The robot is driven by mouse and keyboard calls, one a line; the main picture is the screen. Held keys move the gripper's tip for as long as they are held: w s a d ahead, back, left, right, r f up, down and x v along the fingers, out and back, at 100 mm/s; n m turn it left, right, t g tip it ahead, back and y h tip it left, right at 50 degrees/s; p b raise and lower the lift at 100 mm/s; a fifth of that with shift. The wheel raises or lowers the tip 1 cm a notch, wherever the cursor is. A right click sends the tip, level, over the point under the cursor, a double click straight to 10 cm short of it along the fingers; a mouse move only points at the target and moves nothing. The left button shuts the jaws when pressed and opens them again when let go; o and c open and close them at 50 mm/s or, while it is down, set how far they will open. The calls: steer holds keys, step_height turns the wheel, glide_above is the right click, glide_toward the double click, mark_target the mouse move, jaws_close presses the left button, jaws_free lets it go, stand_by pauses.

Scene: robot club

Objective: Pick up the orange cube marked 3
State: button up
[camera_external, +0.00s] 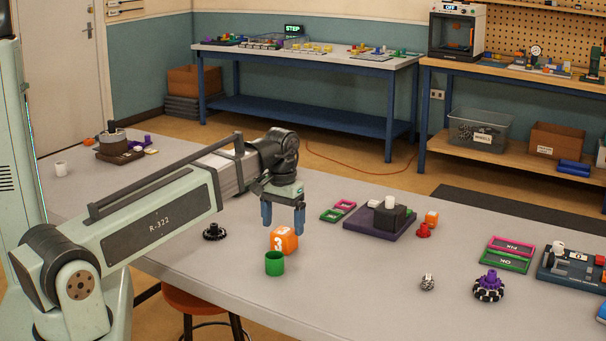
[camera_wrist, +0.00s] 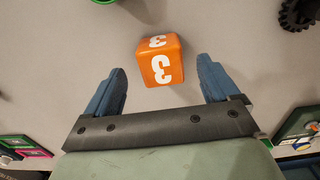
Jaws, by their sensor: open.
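The orange cube marked 3 (camera_external: 283,240) sits on the grey table, just behind a green cup (camera_external: 275,263). In the wrist view the cube (camera_wrist: 160,62) shows a white 3 on two faces and lies ahead of the space between the fingertips. My gripper (camera_external: 283,216) is open and empty, its two blue fingers pointing down near the cube. In the wrist view my gripper (camera_wrist: 161,77) has a finger on either side of the cube's near part, with gaps to both. I cannot tell the exact height of the fingertips over the table.
A dark wheel (camera_external: 214,232) lies left of the cube. A purple tray (camera_external: 376,223) with a dark block, a red piece (camera_external: 424,230) and a smaller orange cube (camera_external: 431,218) are to the right. The table between the cube and the small black-and-white piece (camera_external: 428,283) is clear.

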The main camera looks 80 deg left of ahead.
mark_target(284, 231)
steer(key=shift+w+a+f, duration=0.1)
steer(key=shift+a+f, duration=0.05)
steer(key=shift+f, duration=1.25)
steer(key=shift+w+a+f, duration=0.1)
steer(key=shift+f, duration=1.25)
steer(key=c, duration=1.1)
